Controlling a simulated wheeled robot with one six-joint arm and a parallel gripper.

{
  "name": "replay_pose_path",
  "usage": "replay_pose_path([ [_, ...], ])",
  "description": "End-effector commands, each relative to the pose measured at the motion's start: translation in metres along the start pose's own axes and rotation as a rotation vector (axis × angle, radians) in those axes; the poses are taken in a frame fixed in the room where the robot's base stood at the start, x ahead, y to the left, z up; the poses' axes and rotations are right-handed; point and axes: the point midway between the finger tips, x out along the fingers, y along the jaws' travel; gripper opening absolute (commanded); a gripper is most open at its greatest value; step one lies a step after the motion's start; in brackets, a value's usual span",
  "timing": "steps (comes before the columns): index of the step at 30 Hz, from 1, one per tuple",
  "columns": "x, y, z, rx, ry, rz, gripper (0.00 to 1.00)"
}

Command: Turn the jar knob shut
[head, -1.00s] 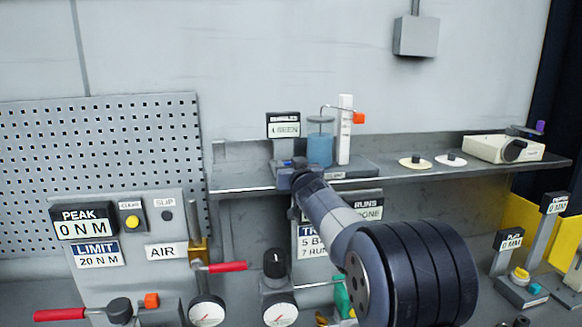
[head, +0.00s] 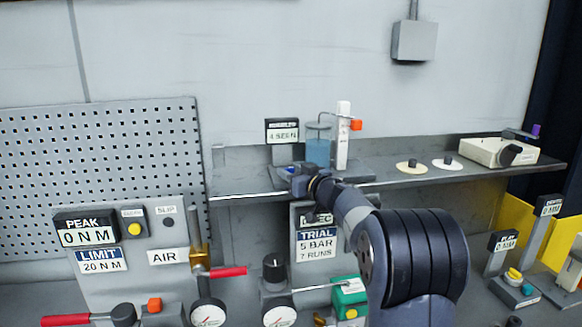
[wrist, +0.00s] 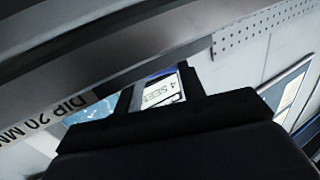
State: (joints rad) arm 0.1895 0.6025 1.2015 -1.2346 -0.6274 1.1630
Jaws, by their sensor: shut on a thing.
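The jar (head: 318,150) holds blue liquid and stands on a grey base on the shelf, beside a white post with an orange block (head: 356,125). My gripper (head: 296,176) is low at the front left of the jar base, just below the bubbles sign. Its jaws are shut on the jar knob, which is mostly hidden by the gripper. In the wrist view, my two dark fingers (wrist: 160,92) frame the "4 SEEN" sign (wrist: 160,90) behind them. Blue of the jar (wrist: 92,110) shows to their left.
The shelf front edge (head: 250,197) runs just below my gripper. The trial sign (head: 318,245) stands under my arm. Two pale discs (head: 412,167) and a cream box (head: 498,152) lie on the shelf to the right. Gauges and red-handled levers stand at lower left.

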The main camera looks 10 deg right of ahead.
Motion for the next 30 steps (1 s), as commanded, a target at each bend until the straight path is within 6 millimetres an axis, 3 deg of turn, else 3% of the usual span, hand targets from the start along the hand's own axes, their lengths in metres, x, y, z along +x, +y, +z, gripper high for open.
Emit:
replay_pose_path([
  [14,-0.0009,0.0018,-0.004,0.0,0.005,-0.062,0.15],
  [15,-0.0009,0.0018,-0.0039,0.0,0.005,-0.062,0.39],
  [23,-0.0008,0.0016,-0.0016,0.001,0.001,-0.062,0.6],
  [30,-0.0014,0.0016,-0.0004,0.001,0.0,-0.062,0.6],
])
